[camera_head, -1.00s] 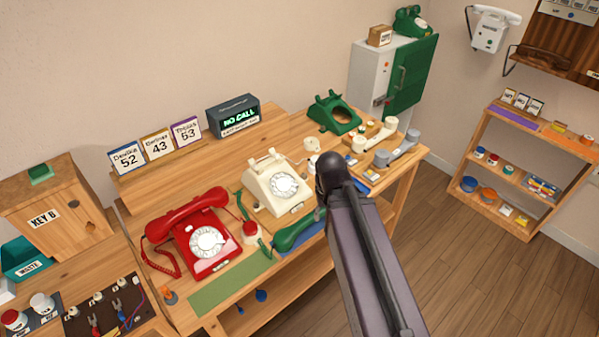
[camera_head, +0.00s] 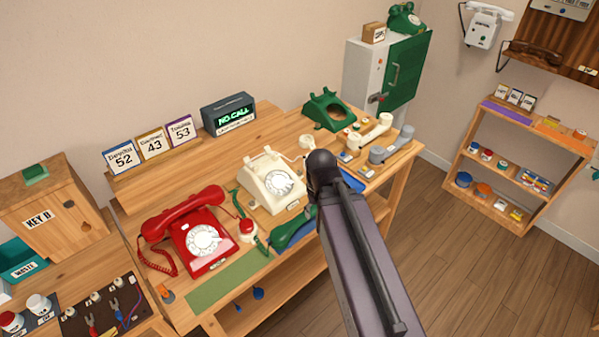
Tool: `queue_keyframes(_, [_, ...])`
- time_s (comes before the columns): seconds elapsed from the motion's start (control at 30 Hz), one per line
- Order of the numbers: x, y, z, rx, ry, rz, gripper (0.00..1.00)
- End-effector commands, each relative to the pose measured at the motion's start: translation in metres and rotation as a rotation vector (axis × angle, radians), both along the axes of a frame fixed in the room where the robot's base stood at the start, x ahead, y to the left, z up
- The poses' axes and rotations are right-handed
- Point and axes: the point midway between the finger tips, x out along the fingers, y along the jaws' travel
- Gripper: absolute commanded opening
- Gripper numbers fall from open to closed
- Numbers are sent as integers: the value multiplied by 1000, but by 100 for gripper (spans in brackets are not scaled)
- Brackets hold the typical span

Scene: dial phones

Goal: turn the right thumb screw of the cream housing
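The cream housing (camera_head: 258,170) is a dial phone body standing on the wooden bench. Its round dial (camera_head: 279,183) faces the front and its cradle on top is empty. Its right edge lies close beside the dark rounded joint of my arm in the picture. The thumb screws are too small to make out, and the right one may be hidden. My arm reaches in from the bottom, and my gripper is not visible, so I cannot see its fingers or whether it holds anything.
A red phone (camera_head: 200,238) stands left of the cream housing, and a green handset (camera_head: 288,230) lies in front of it. Open floor lies right of the bench.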

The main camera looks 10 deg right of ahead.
Motion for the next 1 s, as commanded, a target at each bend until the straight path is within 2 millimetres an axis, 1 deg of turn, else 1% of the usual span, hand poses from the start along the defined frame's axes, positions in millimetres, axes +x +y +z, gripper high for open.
queue_keyframes(0.17, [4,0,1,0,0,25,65])
queue_keyframes(0.37, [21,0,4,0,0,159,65])
queue_keyframes(0.57, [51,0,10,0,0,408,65])
queue_keyframes(1.0, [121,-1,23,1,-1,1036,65])
